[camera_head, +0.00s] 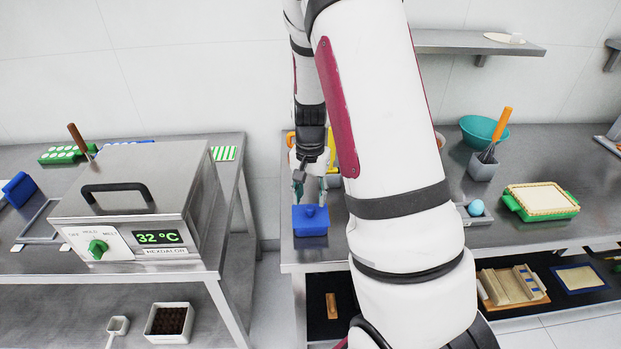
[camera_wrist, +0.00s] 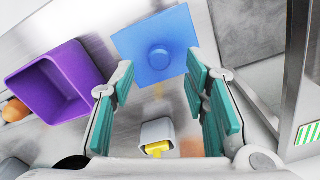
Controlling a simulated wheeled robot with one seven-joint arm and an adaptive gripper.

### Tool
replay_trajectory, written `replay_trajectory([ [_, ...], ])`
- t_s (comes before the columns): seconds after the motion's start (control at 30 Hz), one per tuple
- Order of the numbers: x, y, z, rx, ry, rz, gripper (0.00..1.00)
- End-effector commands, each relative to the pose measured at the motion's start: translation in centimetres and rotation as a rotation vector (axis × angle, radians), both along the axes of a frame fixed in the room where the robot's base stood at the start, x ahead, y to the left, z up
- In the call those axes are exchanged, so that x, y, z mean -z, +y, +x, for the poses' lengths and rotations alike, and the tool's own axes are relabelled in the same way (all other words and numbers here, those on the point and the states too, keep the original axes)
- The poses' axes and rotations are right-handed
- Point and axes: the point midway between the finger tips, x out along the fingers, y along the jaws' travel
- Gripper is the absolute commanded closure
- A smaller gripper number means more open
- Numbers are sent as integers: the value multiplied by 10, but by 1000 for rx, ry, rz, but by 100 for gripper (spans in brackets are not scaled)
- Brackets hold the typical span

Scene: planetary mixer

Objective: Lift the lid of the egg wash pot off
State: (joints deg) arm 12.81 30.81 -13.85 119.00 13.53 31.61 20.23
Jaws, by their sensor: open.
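The egg wash pot appears to be the blue square item (camera_head: 310,222) at the left end of the right-hand steel counter. Its blue lid (camera_wrist: 158,62) has a round knob (camera_wrist: 159,57) in the middle, seen from above in the wrist view. The pot's body below the lid is hard to tell apart. My gripper (camera_head: 311,189) is open and empty, pointing down just above the lid. In the wrist view its teal finger pads (camera_wrist: 160,88) stand apart, with the lid beyond the tips. I cannot tell whether either finger touches the knob.
A purple bin (camera_wrist: 52,88) and a small grey container (camera_wrist: 157,131) with something yellow stand near the pot. A steel melter (camera_head: 140,190) reading 32 °C stands on the left table, across a gap. A teal bowl (camera_head: 484,131) and green tray (camera_head: 541,202) lie further right.

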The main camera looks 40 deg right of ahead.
Motion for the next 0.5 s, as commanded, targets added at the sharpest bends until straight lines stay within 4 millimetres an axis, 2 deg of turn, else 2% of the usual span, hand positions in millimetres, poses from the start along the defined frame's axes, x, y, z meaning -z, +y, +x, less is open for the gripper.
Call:
replay_trajectory([
  [0.1,19,0,-2,-1,5,2,58],
  [0.2,29,0,-1,-1,3,1,58],
  [0.5,40,0,0,-1,1,1,58],
])
